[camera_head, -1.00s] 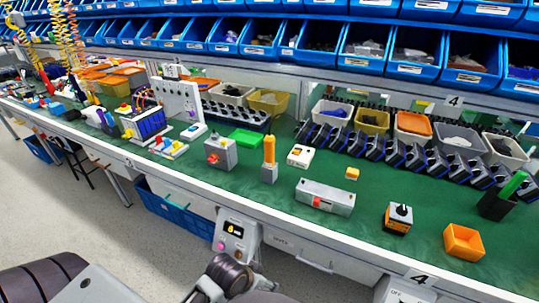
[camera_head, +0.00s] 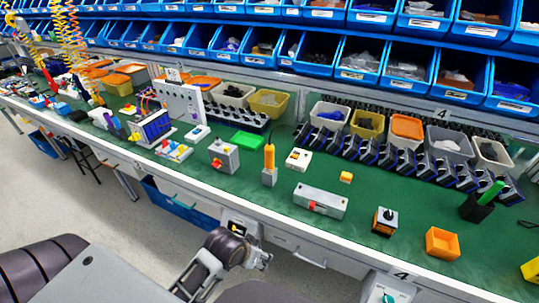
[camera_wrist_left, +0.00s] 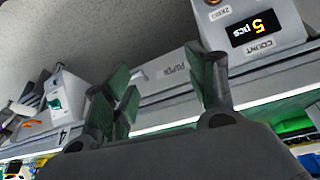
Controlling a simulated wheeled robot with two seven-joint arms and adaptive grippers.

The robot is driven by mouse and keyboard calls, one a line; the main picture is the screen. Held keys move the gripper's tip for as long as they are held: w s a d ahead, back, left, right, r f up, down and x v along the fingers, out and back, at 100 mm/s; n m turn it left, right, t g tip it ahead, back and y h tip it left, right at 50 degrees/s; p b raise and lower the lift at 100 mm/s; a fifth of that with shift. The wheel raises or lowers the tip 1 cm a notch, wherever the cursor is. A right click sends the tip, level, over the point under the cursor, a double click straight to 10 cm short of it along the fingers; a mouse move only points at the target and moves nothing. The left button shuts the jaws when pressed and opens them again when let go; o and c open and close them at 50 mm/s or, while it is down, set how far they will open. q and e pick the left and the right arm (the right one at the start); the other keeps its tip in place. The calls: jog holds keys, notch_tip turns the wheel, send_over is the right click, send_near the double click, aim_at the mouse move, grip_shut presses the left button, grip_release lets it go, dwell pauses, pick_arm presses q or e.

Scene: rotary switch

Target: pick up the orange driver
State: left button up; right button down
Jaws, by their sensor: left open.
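The orange driver (camera_head: 269,156) stands upright in a small grey holder (camera_head: 269,177) on the green bench top, near the middle of the head view. My left gripper (camera_head: 262,260) is low in the head view, in front of the bench's front edge and well short of the driver. In the left wrist view my left gripper (camera_wrist_left: 165,88) shows its two fingers spread apart with nothing between them. The driver cannot be made out in the wrist view. My right gripper is not in view.
A grey box with a red button (camera_head: 223,156) stands left of the driver; a white switch box (camera_head: 298,159) and a long grey box (camera_head: 320,201) stand right. A counter unit (camera_wrist_left: 252,28) on the bench front is close to my left gripper. Blue bins (camera_head: 360,60) line the back.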

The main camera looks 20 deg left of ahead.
pick_arm(q)
notch_tip(320, 180, up, 5)
jog(key=w+p, duration=0.2)
jog(key=p, duration=0.1)
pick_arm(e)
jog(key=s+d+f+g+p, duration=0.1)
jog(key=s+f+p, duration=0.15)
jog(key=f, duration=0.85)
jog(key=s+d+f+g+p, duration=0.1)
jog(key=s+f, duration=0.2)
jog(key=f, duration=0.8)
pick_arm(q)
jog(key=n+t, duration=0.1)
jog(key=t, duration=1.2)
send_near(268, 163)
jog(key=shift+s+a+r, duration=0.1)
jog(key=shift+s+a, duration=0.15)
jog(key=shift+s, duration=0.7)
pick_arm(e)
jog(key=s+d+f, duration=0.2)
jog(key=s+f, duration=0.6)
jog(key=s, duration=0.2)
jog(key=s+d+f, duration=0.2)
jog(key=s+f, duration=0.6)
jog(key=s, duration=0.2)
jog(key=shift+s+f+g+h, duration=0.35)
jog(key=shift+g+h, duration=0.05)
pick_arm(q)
jog(key=shift+w, duration=0.1)
